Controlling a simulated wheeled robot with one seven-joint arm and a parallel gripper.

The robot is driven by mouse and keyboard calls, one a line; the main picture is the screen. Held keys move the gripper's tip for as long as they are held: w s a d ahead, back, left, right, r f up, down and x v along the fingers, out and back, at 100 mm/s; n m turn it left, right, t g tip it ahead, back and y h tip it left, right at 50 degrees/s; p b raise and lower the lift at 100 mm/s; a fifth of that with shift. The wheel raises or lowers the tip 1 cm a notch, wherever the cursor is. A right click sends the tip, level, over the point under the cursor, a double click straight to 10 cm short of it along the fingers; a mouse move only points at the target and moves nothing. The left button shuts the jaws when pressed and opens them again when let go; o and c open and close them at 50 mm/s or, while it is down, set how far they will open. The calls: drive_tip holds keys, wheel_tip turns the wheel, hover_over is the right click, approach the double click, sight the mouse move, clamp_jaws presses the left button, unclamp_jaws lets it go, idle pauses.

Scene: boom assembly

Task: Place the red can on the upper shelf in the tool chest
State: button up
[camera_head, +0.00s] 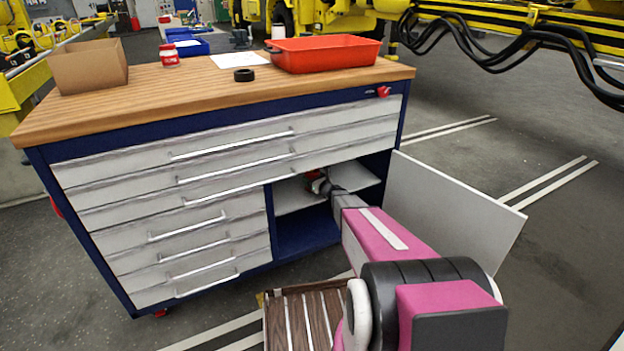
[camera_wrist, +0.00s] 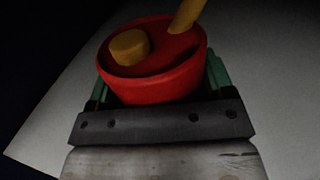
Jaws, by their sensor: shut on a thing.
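The tool chest (camera_head: 120,139) stands in front of me with its lower right door (camera_head: 455,212) open. Inside that compartment is a light upper shelf (camera_head: 294,197); its pale surface also shows in the wrist view (camera_wrist: 50,130). My gripper (camera_head: 318,182) reaches into the compartment at the level of that shelf. In the wrist view my gripper (camera_wrist: 155,95) is shut on the red can (camera_wrist: 150,88), which has a yellow cap and a yellow spout on top. The can is over the shelf; I cannot tell whether its base touches it. In the head view the can is mostly hidden.
On the wooden top are a red tray (camera_head: 325,53), a cardboard box (camera_head: 88,66), a black tape roll (camera_head: 244,75) and a small red jar (camera_head: 169,55). The compartment's lower space (camera_head: 300,235) looks empty. The open door stands right of my arm.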

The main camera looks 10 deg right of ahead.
drive_tip(key=shift+f, duration=0.1)
drive_tip(key=o, duration=1.1)
drive_tip(key=shift+c, duration=0.2)
drive_tip(key=v, duration=1.2)
drive_tip(key=s+a+r+n+g+y, duration=0.2)
drive_tip(key=s+a+r+n+g, duration=0.2)
drive_tip(key=s+a+n+g, duration=0.95)
drive_tip(key=s+d+r+n+g+h, duration=0.1)
drive_tip(key=s+d+r+n+h, duration=0.1)
drive_tip(key=s+n+h, duration=0.3)
drive_tip(key=s+d+r+n+g+h, duration=0.1)
drive_tip(key=s+d+n+h, duration=0.4)
drive_tip(key=s+n, duration=0.6)
drive_tip(key=shift+d+r+n+h, duration=0.25)
drive_tip(key=shift+r+n+h, duration=0.15)
drive_tip(key=shift+r, duration=0.2)
